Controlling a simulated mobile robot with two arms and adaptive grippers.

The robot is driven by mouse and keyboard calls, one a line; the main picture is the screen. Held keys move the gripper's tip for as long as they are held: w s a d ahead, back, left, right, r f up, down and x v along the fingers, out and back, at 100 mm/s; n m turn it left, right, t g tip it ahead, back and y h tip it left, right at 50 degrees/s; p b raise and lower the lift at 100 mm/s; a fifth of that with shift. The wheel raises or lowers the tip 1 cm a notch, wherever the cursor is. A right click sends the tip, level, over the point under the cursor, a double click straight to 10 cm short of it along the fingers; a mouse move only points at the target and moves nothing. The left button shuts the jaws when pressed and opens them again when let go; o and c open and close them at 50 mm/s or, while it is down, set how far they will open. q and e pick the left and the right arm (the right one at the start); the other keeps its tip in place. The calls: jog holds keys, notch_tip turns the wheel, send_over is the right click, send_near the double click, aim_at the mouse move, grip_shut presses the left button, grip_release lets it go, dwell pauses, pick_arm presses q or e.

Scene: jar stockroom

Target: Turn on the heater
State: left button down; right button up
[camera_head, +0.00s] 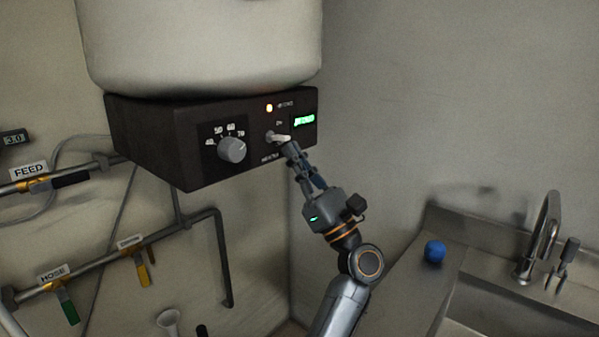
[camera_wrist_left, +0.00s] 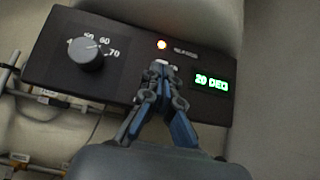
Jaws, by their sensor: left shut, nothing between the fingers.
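The heater (camera_head: 150,150) is a dark box under a large pale tank, on the wall ahead. Its front has a grey dial (camera_head: 232,149), a lit orange lamp (camera_head: 269,107), a green display (camera_head: 304,119) and a small toggle switch (camera_head: 270,136). In the left wrist view the display (camera_wrist_left: 211,84) reads about 20 DEG and the lamp (camera_wrist_left: 161,44) glows. My left gripper (camera_head: 284,148) is shut and empty, with its fingertips at the switch; in the left wrist view the fingertips (camera_wrist_left: 160,70) cover most of the switch. Whether they touch it I cannot tell. My right gripper is not in view.
Pipes with a FEED label (camera_head: 28,170), a HOSE label (camera_head: 55,272) and coloured valve handles run along the left wall. At right is a metal sink with a tap (camera_head: 541,240). A blue ball (camera_head: 434,251) sits on the counter beside it.

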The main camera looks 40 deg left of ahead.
pick_arm(q)
jog(key=shift+a+f, duration=0.1)
jog(key=shift+a, duration=0.5)
jog(key=shift+d+f, duration=0.1)
jog(key=shift+d, duration=0.1)
jog(key=v, duration=1.1)
jog(key=shift+d+f, duration=0.25)
jog(key=shift+d, duration=0.05)
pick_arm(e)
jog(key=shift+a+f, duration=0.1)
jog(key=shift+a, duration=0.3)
